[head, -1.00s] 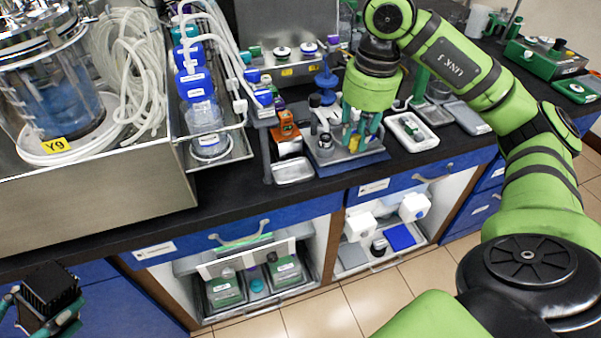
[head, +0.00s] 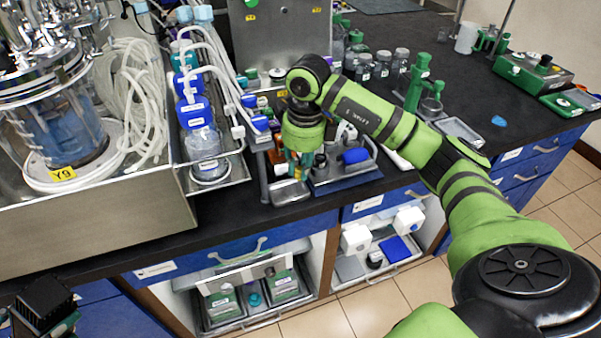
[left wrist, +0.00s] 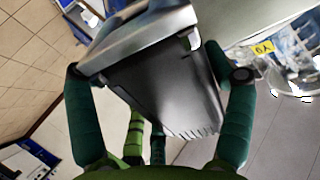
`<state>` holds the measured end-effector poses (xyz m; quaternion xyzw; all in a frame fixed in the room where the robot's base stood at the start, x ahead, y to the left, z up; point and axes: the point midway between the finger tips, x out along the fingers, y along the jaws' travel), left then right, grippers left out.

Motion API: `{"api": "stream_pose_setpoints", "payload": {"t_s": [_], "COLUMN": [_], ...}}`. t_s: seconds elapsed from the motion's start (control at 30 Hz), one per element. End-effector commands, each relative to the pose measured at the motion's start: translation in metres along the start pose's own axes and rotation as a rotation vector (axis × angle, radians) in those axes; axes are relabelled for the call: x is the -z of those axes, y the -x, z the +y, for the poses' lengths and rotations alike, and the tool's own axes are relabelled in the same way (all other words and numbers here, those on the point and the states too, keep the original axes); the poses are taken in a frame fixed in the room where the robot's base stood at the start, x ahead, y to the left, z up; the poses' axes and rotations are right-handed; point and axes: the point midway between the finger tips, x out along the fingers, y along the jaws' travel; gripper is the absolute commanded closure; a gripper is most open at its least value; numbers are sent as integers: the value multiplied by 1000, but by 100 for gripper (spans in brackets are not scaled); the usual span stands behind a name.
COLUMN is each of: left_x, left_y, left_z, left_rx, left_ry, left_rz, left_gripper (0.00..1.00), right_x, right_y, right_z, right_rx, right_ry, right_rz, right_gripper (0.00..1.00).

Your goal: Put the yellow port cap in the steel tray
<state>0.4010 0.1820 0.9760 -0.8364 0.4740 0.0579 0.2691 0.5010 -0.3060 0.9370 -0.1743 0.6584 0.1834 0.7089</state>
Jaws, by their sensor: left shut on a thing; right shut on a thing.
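In the head view, my right gripper (head: 298,172) points down at the bench front, its teal fingers shut on the yellow port cap (head: 297,174). The fingers hide most of the cap; only a bit of yellow shows. The small steel tray (head: 289,193) lies just below the fingertips in the picture, near the bench's front edge. I cannot tell whether the cap touches it. My left gripper (head: 42,312) is at the lower left corner, shut on a dark box-like thing with fins (head: 44,298). In the left wrist view this black thing (left wrist: 160,85) sits between both fingers.
A blue mat with a grey holder (head: 345,182) is right of the steel tray. Blue-capped bottles (head: 196,112) stand in a rack at left, beside a glass vessel (head: 65,125). A green stand (head: 415,85) is behind my right arm.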

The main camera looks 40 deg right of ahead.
Motion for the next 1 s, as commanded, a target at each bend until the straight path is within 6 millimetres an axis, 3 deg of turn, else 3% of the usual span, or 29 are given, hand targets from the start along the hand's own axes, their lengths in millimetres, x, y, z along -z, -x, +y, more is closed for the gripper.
{"api": "stream_pose_setpoints", "payload": {"t_s": [0.23,0.67,0.7,0.73,1.0], "left_x": [10,7,8,8,8], "left_y": [4,2,3,3,3], "left_z": [-5,-4,-4,-4,-4], "left_rx": [5,5,5,5,5], "left_ry": [-3,-3,-4,-4,-4], "left_rz": [5,5,5,5,5], "left_gripper": [77,77,77,77,77], "right_x": [3,4,3,3,4], "right_y": [-29,-36,-35,-35,-34], "right_z": [1,0,0,0,0], "right_rx": [-3,-1,-1,-1,-1], "right_ry": [0,0,0,0,0], "right_rz": [3,1,1,1,1], "right_gripper": [100,100,66,54,54]}}
